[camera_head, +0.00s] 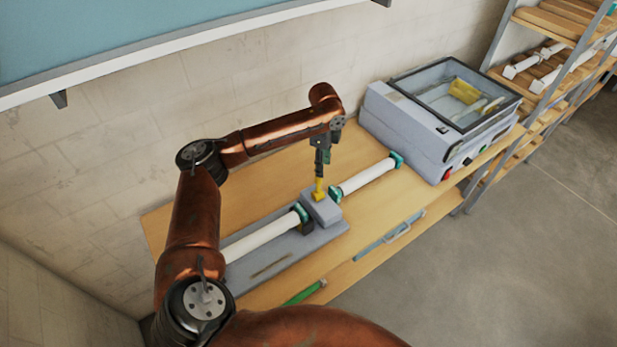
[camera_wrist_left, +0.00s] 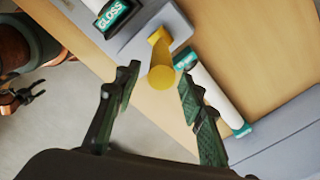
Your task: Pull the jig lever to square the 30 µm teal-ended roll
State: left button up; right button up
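A grey jig with a base plate (camera_head: 272,262) and a grey block (camera_head: 321,210) lies on the table. A yellow lever (camera_head: 319,190) stands on the block; its round knob (camera_wrist_left: 162,77) faces the left wrist camera. A white roll (camera_head: 262,238) with a teal end (camera_head: 300,212) lies in the jig; that end reads "GLOSS" in the wrist view (camera_wrist_left: 112,15). A second white roll (camera_head: 365,178) with teal ends lies beyond the block. Thickness marks are not readable. My left gripper (camera_wrist_left: 158,80) is open, with a fingertip on each side of the knob.
A grey laminator (camera_head: 405,125) with a framed clear lid stands at the table's far right. A shelf rack (camera_head: 545,80) with white rolls is beyond it.

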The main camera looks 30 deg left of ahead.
aim_at(318, 180)
pick_arm(q)
jog(key=f, duration=0.3)
jog(key=a+f+p, duration=0.1)
jog(key=f, duration=0.2)
jog(key=shift+s+a, duration=0.1)
jog(key=shift+s, duration=0.1)
jog(key=shift+f, duration=0.8)
jog(key=shift+c, duration=0.4)
grip_shut()
